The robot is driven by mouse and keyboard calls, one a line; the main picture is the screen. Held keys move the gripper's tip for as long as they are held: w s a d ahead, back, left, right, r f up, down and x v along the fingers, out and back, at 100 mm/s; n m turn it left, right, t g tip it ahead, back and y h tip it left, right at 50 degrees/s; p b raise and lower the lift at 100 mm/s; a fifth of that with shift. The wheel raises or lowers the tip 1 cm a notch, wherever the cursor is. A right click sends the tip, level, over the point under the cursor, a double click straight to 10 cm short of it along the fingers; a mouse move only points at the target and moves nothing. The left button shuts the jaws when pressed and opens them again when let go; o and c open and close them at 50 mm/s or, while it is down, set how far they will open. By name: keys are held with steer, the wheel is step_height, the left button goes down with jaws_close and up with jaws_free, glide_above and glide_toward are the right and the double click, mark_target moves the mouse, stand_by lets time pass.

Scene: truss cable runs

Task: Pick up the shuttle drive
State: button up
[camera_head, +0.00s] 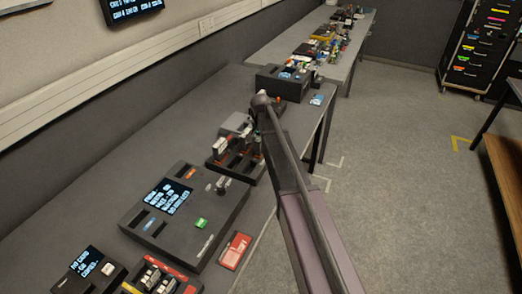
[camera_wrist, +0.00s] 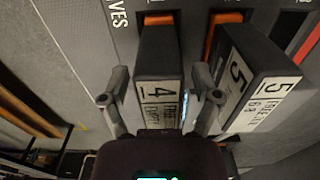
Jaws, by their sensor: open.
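In the wrist view a dark box-shaped drive marked 4 (camera_wrist: 160,70) stands in a slot, with a white label on its near face; the small print is too blurred to read. A second dark drive marked 5 (camera_wrist: 250,75) stands tilted to its right. I cannot tell from the labels which is the shuttle drive. My gripper (camera_wrist: 161,98) is open, with one finger on each side of drive 4, the right finger between the two drives. I cannot see whether the fingers touch it. In the head view my arm hides the gripper.
The drives' grey panel (camera_wrist: 85,20) bears white lettering. In the head view a rack of blocks (camera_head: 236,150) stands by my arm. A black console with a screen (camera_head: 185,210), a red box (camera_head: 235,250) and a small display unit (camera_head: 88,272) are nearer.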

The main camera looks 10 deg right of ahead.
stand_by(0.3)
jaws_close()
steer(key=shift+r, duration=0.15)
stand_by(0.3)
step_height(320, 180, up, 10)
steer(key=p, duration=1)
stand_by(0.7)
